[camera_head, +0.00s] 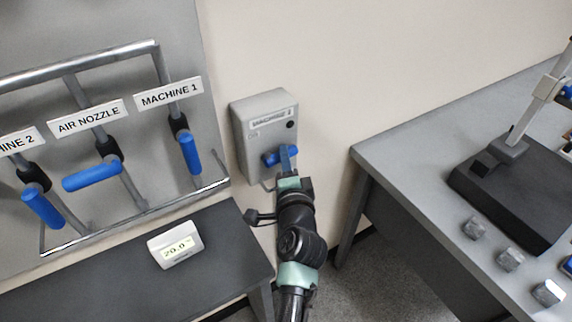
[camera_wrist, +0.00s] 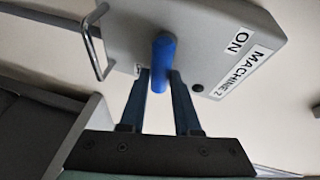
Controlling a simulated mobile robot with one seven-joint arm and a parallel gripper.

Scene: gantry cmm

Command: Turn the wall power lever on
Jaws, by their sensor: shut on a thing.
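A grey power box (camera_head: 240,140) is mounted on the wall in the middle of the head view. In the wrist view the box (camera_wrist: 215,25) carries a label (camera_wrist: 243,62) reading "MACHINE 2" and "ON". Its blue lever (camera_head: 270,159) sticks out from the lower front of the box. The lever also shows in the wrist view (camera_wrist: 163,55), between the fingertips. My gripper (camera_head: 287,158) comes from below and is shut on the lever; its fingers (camera_wrist: 160,78) lie on either side of it. The fingers partly hide the lever in the head view.
Blue-handled valves on pipes (camera_head: 92,177) stand at left, labelled "MACHINE 1", "AIR NOZZLE" and "MACHINE 2". A dark bench (camera_head: 215,235) with a small display (camera_head: 176,246) is below them. A grey table (camera_head: 410,155) with a dark fixture stands at right.

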